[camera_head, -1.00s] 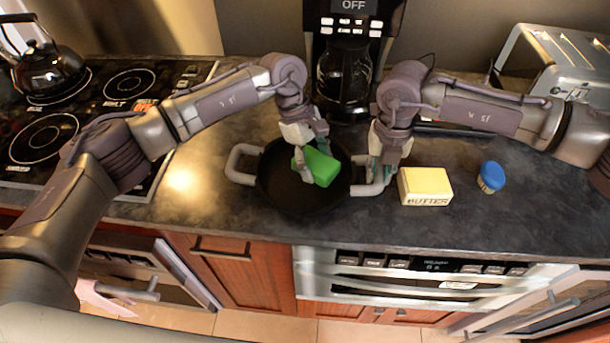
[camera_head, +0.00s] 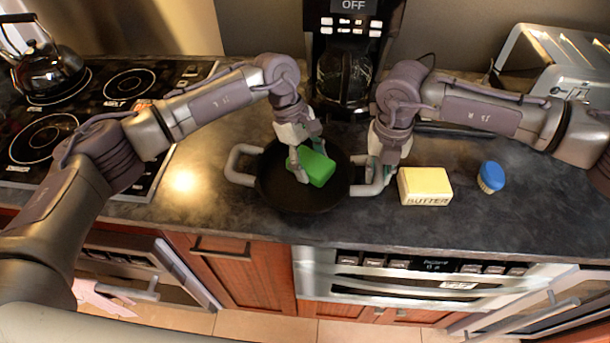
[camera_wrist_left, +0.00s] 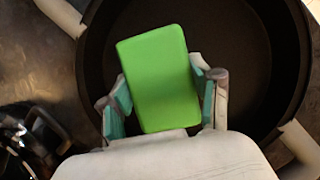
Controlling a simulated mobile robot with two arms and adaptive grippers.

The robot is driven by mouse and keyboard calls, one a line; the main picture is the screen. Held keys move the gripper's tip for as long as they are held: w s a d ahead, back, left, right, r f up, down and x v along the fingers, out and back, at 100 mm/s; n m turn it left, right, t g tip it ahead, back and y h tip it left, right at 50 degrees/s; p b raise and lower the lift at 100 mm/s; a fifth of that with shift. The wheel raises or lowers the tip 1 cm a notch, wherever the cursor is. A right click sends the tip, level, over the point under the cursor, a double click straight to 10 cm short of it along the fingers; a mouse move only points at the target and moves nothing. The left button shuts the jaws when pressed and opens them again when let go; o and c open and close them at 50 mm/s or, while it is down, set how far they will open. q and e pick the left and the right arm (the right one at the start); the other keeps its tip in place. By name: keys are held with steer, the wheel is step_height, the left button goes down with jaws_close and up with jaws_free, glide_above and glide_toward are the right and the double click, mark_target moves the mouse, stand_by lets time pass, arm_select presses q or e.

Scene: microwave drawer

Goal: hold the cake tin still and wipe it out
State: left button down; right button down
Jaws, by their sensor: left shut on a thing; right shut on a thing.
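The cake tin (camera_head: 290,197) is a round black pan with two light grey side handles, on the dark counter. It also shows in the left wrist view (camera_wrist_left: 245,60). My left gripper (camera_head: 306,168) is shut on a green sponge (camera_head: 319,168) and holds it over or in the tin, right of its middle. In the left wrist view the green sponge (camera_wrist_left: 160,78) sits between the left gripper's pads (camera_wrist_left: 160,100). Whether it touches the tin's floor I cannot tell. My right gripper (camera_head: 381,172) is shut on the tin's right handle (camera_head: 368,188), which it partly hides.
A butter block (camera_head: 425,186) and a blue-topped brush (camera_head: 491,177) stand right of the tin. A coffee maker (camera_head: 345,75) is behind it, a toaster (camera_head: 560,60) at the back right. A stove with a kettle (camera_head: 47,70) is at the left. The counter left of the tin is clear.

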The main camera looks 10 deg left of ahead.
arm_select(q)
steer(key=shift+a, duration=0.15)
arm_select(e)
steer(key=shift+d, duration=0.1)
arm_select(q)
steer(key=shift+r, duration=0.4)
steer(key=shift+s+a+r, duration=0.1)
steer(key=shift+s+a, duration=0.1)
steer(key=shift+s, duration=0.3)
steer(key=shift+s+a, duration=0.15)
steer(key=shift+s, duration=0.35)
steer(key=shift+r, duration=2.75)
steer(key=a, duration=0.9)
